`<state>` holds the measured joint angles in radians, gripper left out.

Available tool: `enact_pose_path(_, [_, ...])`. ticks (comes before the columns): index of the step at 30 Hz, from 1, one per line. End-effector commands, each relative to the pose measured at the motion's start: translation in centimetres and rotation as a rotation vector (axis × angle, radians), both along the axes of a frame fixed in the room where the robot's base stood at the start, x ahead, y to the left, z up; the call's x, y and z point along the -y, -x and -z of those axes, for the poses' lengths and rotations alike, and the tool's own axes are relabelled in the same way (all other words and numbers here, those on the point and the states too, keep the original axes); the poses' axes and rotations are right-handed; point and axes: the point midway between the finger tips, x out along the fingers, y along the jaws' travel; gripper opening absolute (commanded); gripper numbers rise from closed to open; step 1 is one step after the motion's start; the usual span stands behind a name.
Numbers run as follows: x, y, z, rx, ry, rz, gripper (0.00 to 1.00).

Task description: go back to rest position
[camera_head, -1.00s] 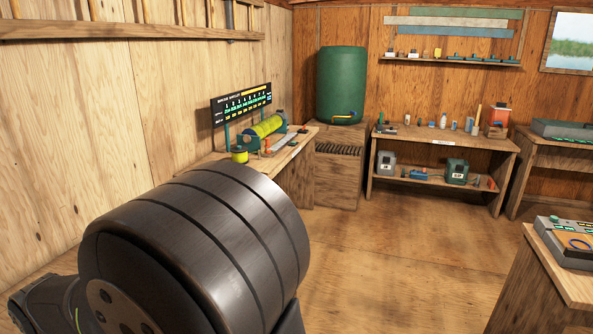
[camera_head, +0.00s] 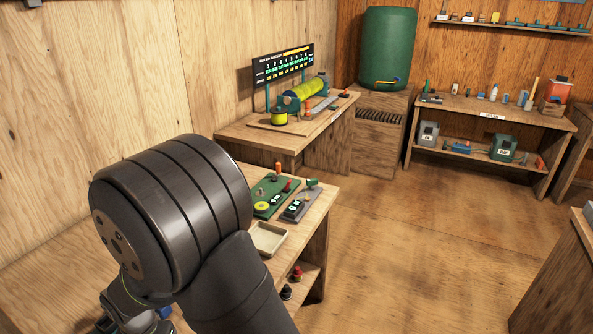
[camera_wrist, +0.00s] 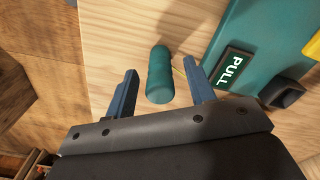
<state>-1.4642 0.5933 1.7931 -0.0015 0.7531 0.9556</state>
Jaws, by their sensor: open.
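My gripper (camera_wrist: 160,66) is open in the wrist view, its two blue-grey fingers spread apart. A teal-green cylinder (camera_wrist: 160,78) stands out against the pale wooden top (camera_wrist: 125,30) between and beyond the fingers, with a visible gap on each side. I cannot tell its height relative to the fingertips. In the head view my arm fills the lower left and hides much of the bench there; the gripper cannot be made out.
A teal panel marked PULL (camera_wrist: 235,62) lies close to the right finger. In the head view, a bench holds a green board (camera_head: 274,200), a grey board (camera_head: 300,205) and a shallow tray (camera_head: 267,238). Open floor (camera_head: 430,250) lies to the right.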

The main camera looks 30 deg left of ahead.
Motion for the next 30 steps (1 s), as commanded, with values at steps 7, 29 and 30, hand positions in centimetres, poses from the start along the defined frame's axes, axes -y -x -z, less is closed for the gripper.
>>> enact_pose_path(7, [0.0, 0.0, 0.0, 0.000, 0.001, 0.000, 0.50])
enact_pose_path(29, [-0.1, 0.0, -10.7, 0.001, -0.005, 0.000, 0.50])
enact_pose_path(30, [0.0, 0.0, -11.5, 0.001, -0.003, 0.000, 0.50])
